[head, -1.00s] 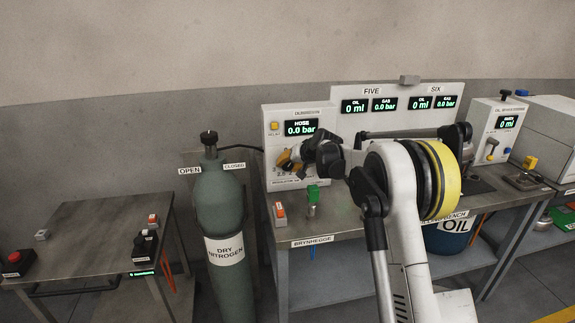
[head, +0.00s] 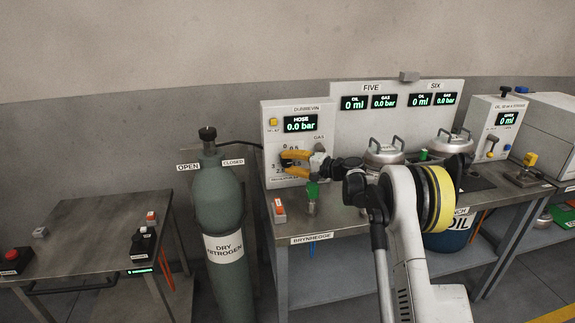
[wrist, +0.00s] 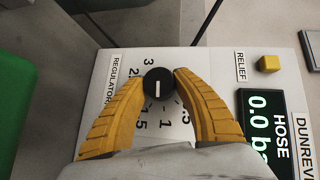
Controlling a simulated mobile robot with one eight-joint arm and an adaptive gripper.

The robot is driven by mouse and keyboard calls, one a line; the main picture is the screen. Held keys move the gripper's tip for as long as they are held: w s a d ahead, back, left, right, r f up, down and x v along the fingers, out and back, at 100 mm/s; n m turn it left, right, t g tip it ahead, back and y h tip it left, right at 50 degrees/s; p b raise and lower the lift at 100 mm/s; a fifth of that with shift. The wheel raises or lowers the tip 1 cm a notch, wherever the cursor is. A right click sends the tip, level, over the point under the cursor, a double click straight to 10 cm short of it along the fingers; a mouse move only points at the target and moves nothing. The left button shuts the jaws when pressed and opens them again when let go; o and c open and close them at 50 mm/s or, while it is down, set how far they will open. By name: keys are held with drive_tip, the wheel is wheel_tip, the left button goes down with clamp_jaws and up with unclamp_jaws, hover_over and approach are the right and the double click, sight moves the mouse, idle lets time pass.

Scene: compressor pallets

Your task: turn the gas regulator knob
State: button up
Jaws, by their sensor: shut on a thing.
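The gas regulator knob (wrist: 158,84) is a round black knob with a white pointer line, set on the white regulator panel (wrist: 215,75) with numbers printed around it. In the wrist view my gripper (wrist: 159,78) has its two yellow fingers on either side of the knob, shut on it. In the head view my gripper (head: 284,161) reaches from the right to the panel's dial, and its fingers hide most of the knob. The hose display (head: 299,124) above it reads 0.0 bar.
A yellow relief button (wrist: 269,63) is on the same panel. The dry nitrogen cylinder (head: 222,205) stands left of the bench. A green-topped fitting (head: 312,192) and a red-and-white switch (head: 279,209) are below the panel.

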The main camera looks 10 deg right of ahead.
drive_tip(key=shift+m+t+y+b, duration=0.3)
drive_tip(key=shift+m+t+y, duration=0.1)
drive_tip(key=shift+m, duration=0.1)
idle(0.4)
drive_tip(key=o, duration=1.2)
drive_tip(key=shift+a, duration=0.1)
drive_tip(key=v, duration=1.2)
drive_tip(key=shift+f, duration=0.15)
drive_tip(key=shift+c, duration=0.2)
